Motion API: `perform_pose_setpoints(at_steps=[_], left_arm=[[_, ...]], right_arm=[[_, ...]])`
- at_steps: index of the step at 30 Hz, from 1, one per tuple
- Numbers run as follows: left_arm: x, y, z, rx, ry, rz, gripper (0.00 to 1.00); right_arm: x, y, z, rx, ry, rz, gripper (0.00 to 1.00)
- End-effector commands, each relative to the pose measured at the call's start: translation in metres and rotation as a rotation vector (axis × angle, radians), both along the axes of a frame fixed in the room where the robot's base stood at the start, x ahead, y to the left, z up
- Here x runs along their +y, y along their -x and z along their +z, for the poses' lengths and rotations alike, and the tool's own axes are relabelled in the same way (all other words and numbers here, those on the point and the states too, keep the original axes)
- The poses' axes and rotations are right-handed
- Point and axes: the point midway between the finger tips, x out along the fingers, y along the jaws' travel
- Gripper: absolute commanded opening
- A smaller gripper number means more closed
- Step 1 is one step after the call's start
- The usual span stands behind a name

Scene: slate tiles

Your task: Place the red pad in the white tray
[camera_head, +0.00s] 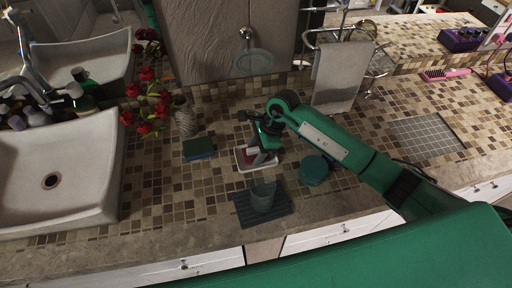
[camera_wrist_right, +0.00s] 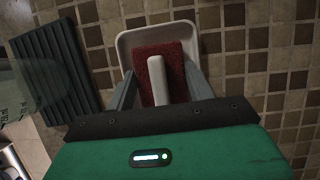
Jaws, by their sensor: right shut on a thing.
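The red pad (camera_head: 251,152) has a white bar along its top, seen in the right wrist view, where the pad (camera_wrist_right: 174,58) lies between my right fingers. My right gripper (camera_head: 262,158) is shut on the pad; it also shows in the right wrist view (camera_wrist_right: 160,92). The white tray (camera_head: 243,167) is directly under the pad, and its rim (camera_wrist_right: 124,42) surrounds the pad's far part in the wrist view. The near part of the tray is hidden by my gripper. I cannot tell whether the pad touches the tray floor. My left gripper is not in view.
A clear glass (camera_head: 263,194) stands on a dark ribbed mat (camera_head: 279,209) in front of the tray. A teal round container (camera_head: 314,170) is close on the right, and a blue-green block (camera_head: 198,148) on the left. A vase with red flowers (camera_head: 184,117) stands farther back.

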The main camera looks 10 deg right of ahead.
Motion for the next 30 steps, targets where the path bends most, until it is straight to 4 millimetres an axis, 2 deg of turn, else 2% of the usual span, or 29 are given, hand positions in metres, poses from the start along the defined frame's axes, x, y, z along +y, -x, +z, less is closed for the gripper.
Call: perform_pose_setpoints(at_steps=[10,11,12,24,25,30], left_arm=[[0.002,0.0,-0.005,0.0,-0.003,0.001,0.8],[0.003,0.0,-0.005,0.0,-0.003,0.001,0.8],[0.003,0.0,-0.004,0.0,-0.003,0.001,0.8],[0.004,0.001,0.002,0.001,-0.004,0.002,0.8],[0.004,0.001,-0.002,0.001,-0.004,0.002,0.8],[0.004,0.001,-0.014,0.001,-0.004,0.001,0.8]], right_arm=[[0.0,-0.001,-0.004,-0.002,0.0,0.0,0.35],[0.0,-0.001,-0.004,-0.002,0.0,-0.001,0.56],[0.0,0.0,-0.003,-0.002,0.0,-0.001,0.63],[0.0,0.0,0.003,-0.001,-0.001,0.0,0.63],[-0.002,-0.001,0.004,-0.003,0.0,-0.001,0.63],[-0.015,-0.002,0.032,-0.007,0.002,0.0,0.63]])
